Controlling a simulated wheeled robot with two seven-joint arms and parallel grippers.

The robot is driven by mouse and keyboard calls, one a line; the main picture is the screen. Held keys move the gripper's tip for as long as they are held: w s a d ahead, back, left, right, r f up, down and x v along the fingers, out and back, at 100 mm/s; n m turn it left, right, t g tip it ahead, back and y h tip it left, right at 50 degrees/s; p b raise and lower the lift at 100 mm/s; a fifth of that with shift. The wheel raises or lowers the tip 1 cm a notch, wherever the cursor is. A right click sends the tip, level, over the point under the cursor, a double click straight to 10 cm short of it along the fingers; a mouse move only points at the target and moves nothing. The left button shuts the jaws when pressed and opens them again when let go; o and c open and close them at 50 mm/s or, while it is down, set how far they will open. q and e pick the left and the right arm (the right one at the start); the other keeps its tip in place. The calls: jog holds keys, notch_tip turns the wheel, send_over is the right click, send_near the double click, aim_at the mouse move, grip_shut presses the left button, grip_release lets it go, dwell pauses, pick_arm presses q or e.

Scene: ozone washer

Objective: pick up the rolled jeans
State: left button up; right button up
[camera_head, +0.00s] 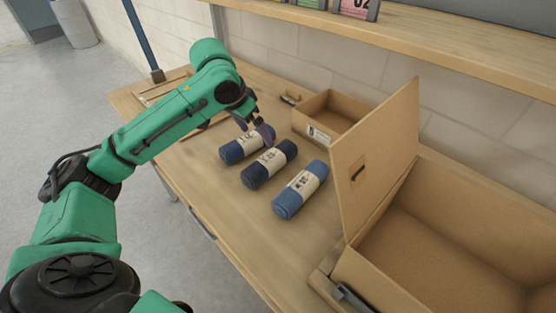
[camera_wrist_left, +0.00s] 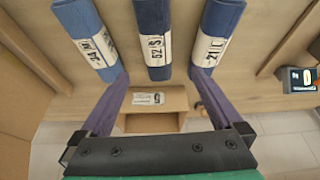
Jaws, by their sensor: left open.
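Three rolled jeans lie side by side on the wooden table, each with a white paper band: a left roll (camera_head: 232,152), a darker middle roll (camera_head: 256,175) and a lighter blue right roll (camera_head: 287,204). My left gripper (camera_head: 262,134) is open and empty above the far ends of the left and middle rolls. In the left wrist view, its fingers (camera_wrist_left: 158,77) spread on either side of the near end of the middle roll (camera_wrist_left: 153,15); the other rolls lie outside them. Contact with the table cannot be told. My right gripper is not in view.
A small open cardboard box (camera_head: 335,108) stands behind the rolls. A large open wooden box (camera_head: 440,245) with a raised lid (camera_head: 375,150) stands at the right. A shelf (camera_head: 430,40) runs above the back. The table front is clear.

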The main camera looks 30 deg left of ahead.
pick_arm(q)
jog(key=p, duration=0.1)
send_over(268, 157)
jog(key=s, duration=0.3)
jog(key=f, duration=0.6)
jog(key=shift+w+a+f, duration=0.1)
jog(key=shift+w+a, duration=0.1)
jog(key=shift+a, duration=0.05)
jog(key=p+x, duration=0.2)
jog(key=x, duration=0.4)
jog(key=shift+w, duration=0.15)
jog(key=shift+f, duration=0.3)
jog(key=shift+w, duration=0.1)
grip_shut()
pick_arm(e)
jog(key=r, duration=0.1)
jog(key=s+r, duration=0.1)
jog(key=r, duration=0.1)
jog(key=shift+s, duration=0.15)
pick_arm(q)
jog(key=shift+r, duration=0.15)
notch_tip(268, 157, up, 20)
jog(key=b, duration=0.2)
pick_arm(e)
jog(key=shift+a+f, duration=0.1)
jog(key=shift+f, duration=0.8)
